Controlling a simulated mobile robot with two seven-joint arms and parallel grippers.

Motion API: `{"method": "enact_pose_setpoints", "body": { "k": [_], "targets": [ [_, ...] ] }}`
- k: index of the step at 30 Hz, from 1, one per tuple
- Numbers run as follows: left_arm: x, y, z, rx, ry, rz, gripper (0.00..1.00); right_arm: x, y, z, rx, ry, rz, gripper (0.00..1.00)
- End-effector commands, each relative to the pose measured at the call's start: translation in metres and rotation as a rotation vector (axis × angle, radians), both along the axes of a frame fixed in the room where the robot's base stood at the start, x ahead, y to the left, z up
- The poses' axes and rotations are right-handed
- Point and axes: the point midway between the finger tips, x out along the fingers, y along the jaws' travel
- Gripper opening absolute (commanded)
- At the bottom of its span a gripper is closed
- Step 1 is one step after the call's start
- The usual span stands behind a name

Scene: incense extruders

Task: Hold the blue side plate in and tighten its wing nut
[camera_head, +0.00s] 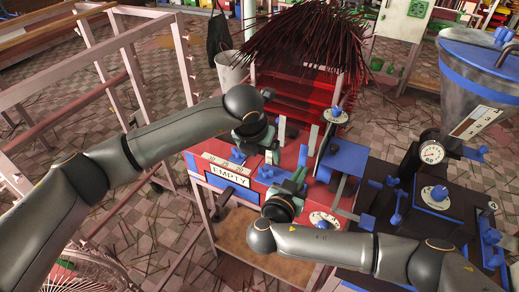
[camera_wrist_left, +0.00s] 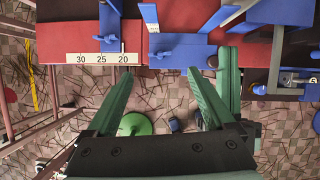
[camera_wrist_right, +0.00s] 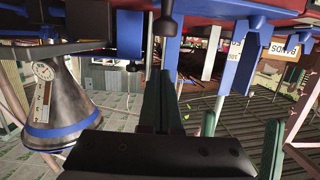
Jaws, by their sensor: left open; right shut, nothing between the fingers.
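Blue side plates with flat upright bars sit on the red machine top (camera_head: 290,155). One blue plate (camera_wrist_left: 178,52) shows ahead of my left fingers in the left wrist view, right of a scale marked 30, 25, 20 (camera_wrist_left: 102,58). My right gripper (camera_head: 300,176) is shut and empty, near the machine's front. In the right wrist view its closed fingers (camera_wrist_right: 162,78) are below a dark knob-ended rod (camera_wrist_right: 165,25).
An "EMPTY" sign (camera_head: 230,175) is on the machine's left face. A dark machine with a gauge (camera_head: 432,152) and metal hopper (camera_head: 480,80) stands at right. Dark red sticks (camera_head: 305,40) rise behind. A frame of rails (camera_head: 100,50) stands at left.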

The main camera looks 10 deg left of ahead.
Motion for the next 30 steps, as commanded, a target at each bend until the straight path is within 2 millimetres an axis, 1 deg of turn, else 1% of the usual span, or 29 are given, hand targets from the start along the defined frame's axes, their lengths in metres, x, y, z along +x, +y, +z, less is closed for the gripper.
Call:
{"method": "enact_pose_setpoints", "body": {
  "k": [1,5,16,19,23,30],
  "targets": [
    [-0.002,0.001,0.007,-0.001,-0.003,0.000,0.88,0.000,0.000,0.000,0.000,0.000,0.000,0.00],
    [-0.006,0.002,0.015,0.001,-0.001,0.000,0.88,0.000,0.000,0.000,0.000,0.000,0.000,0.00],
    [-0.007,0.002,0.018,0.000,0.000,0.000,0.88,0.000,0.000,0.000,0.000,0.000,0.000,0.00],
    [-0.008,0.002,0.023,0.000,-0.002,0.000,0.88,0.000,0.000,0.000,0.000,0.000,0.000,0.00],
    [-0.015,0.004,0.041,-0.001,-0.005,-0.001,0.88,0.000,0.000,0.000,0.000,0.000,0.000,0.00],
    [-0.035,0.009,0.089,0.000,-0.005,-0.001,0.88,0.000,0.000,0.000,0.000,0.000,0.000,0.00]
  ]
}}
